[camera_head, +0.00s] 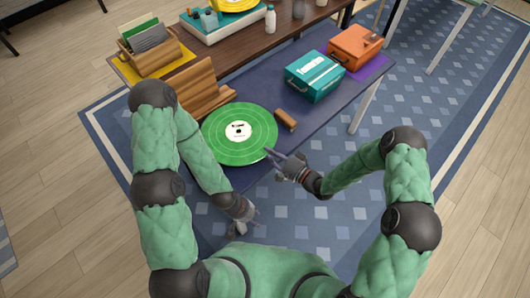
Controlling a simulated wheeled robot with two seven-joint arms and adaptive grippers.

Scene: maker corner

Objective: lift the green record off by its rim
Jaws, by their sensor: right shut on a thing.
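The green record (222,142) with a white centre label lies flat, or nearly so, over the front part of the blue-topped table. Its near edge is by the table's front edge; I cannot tell whether it is raised off the surface. My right gripper (269,153) is at the record's near right rim and shut on it. My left gripper (249,224) hangs lower, in front of the table and apart from the record. Its fingers look spread, with nothing between them.
A brown block (286,120) lies just right of the record. A wooden rack (206,92) stands behind it. A teal case (314,75) and an orange case (355,46) stand further right. A wooden crate of sleeves (149,55) sits at the back left.

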